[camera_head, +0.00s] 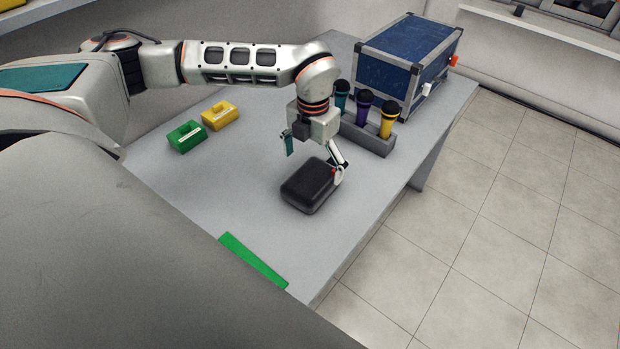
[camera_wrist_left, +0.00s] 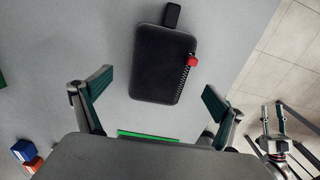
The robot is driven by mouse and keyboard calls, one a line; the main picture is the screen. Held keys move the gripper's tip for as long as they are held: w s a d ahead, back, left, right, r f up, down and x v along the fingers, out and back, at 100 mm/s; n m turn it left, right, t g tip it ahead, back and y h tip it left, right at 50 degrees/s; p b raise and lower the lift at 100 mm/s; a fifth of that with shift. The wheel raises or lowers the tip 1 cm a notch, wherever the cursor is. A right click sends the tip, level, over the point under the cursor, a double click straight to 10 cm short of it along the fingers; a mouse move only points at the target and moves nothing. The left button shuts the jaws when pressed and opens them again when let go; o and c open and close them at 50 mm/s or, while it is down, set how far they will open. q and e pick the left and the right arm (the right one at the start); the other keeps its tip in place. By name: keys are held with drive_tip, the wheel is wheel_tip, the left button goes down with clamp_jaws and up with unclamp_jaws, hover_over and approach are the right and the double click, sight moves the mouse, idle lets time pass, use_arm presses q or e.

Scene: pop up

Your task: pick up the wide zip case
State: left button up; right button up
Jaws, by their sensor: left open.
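The wide zip case (camera_head: 308,186) is a dark, rounded, flat box lying on the grey table. In the left wrist view the case (camera_wrist_left: 160,65) shows a zip along its right side, a red pull and a small black tab at its far end. My left gripper (camera_head: 314,157) is above the case in the head view, with its fingers spread apart. In the left wrist view the two fingers of the left gripper (camera_wrist_left: 155,95) are wide apart, with the case ahead and between their lines. Nothing is between the fingertips.
A rack (camera_head: 366,138) with three microphones stands just behind the case. A blue flight case (camera_head: 405,60) is at the back. Green (camera_head: 186,136) and yellow (camera_head: 220,115) holders sit to the left. A green strip (camera_head: 252,259) lies near the front edge. The table's right edge is close.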

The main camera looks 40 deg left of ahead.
sight(312, 177)
use_arm(q)
wheel_tip(312, 177, down, 6)
drive_tip(key=shift+r, duration=0.15)
drive_tip(key=c, duration=1.3)
